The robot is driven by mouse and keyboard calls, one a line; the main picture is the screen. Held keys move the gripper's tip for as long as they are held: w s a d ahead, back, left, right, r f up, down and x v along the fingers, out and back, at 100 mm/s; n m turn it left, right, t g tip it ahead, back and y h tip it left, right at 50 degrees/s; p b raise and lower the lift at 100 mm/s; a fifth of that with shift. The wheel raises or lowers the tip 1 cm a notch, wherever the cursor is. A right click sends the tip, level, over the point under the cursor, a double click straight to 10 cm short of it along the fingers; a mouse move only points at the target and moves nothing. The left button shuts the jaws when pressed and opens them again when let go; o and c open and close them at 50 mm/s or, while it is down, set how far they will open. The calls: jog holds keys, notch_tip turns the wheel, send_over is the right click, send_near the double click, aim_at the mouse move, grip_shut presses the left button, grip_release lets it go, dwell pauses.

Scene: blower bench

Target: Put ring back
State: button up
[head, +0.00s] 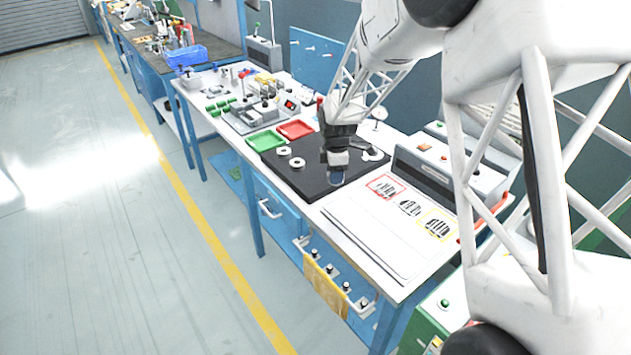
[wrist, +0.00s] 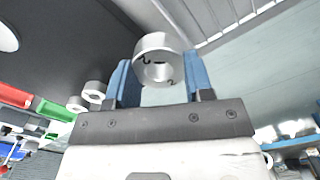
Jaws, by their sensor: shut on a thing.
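My gripper (wrist: 160,82) holds a silver metal ring (wrist: 157,45) between its two blue fingers in the wrist view. Small dark marks show on the ring's inner face. Two more pale rings lie on the mat, one (head: 284,151) near the green tray and one (head: 297,162) closer to my gripper. They also show at the left in the wrist view (wrist: 77,104).
A green tray (head: 265,141) and a red tray (head: 296,130) sit behind the mat. A white board with printed pictures (head: 378,228) lies to the right. A grey control box (head: 450,168) stands behind it. A fixture (head: 255,112) stands farther back.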

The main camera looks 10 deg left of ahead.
jog(key=s+a, duration=0.1)
jog(key=s, duration=0.8)
jog(key=shift+s+a+f, duration=0.15)
jog(key=shift+a+f, duration=0.1)
jog(key=shift+a, duration=0.05)
send_over(314, 181)
jog(key=shift+f, duration=0.75)
jog(key=shift+f, duration=1.75)
jog(key=shift+f, duration=0.1)
jog(key=o, duration=1.1)
